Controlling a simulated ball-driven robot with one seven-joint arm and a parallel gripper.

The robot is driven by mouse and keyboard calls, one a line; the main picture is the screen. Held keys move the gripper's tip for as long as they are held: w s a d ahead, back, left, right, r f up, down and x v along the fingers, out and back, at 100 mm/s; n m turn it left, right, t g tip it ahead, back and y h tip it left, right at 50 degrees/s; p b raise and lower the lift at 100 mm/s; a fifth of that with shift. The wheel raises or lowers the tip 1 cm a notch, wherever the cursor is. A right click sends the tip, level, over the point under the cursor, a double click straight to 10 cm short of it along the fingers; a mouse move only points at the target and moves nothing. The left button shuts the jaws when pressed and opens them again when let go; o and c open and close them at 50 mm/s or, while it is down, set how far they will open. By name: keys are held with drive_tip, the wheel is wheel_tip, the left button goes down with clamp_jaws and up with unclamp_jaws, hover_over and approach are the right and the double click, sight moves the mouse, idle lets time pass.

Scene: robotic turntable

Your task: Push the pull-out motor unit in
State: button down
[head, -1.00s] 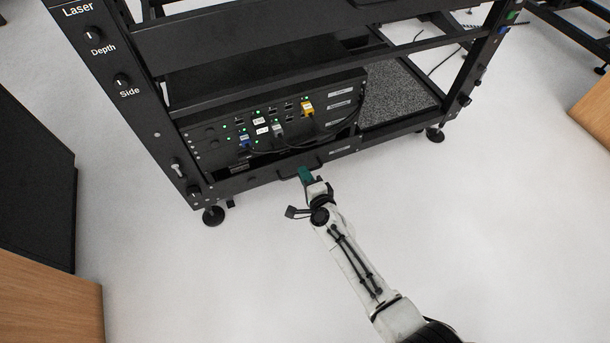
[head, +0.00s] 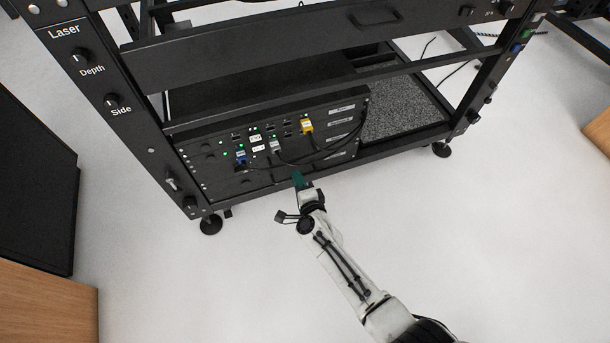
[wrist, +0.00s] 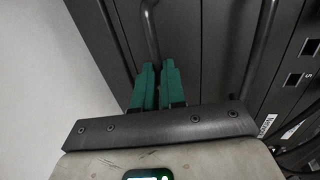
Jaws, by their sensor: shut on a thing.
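The motor unit appears as a dark front panel (wrist: 181,40) with a bar handle (wrist: 152,38) in the wrist view. My gripper (head: 298,180) reaches the rack's lower front edge. In the wrist view, the green fingers of my gripper (wrist: 159,84) are closed together around the end of the bar handle. The fingers cover part of the handle, and the exact grip is partly hidden.
The black rack (head: 240,42) has a foot (head: 210,225) at the left and another (head: 441,150) at the right. Cables (head: 330,145) hang in front of the port panel (head: 230,150). The white floor before the rack is clear. A wooden cabinet (head: 45,300) stands at the left.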

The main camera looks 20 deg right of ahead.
drive_tip(key=shift+w, duration=0.1)
drive_tip(key=c, duration=1.2)
unclamp_jaws()
drive_tip(key=shift+w, duration=0.1)
drive_tip(key=p+v, duration=0.4)
drive_tip(key=v, duration=0.6)
drive_tip(key=shift+s+p, duration=0.3)
drive_tip(key=shift+s, duration=0.1)
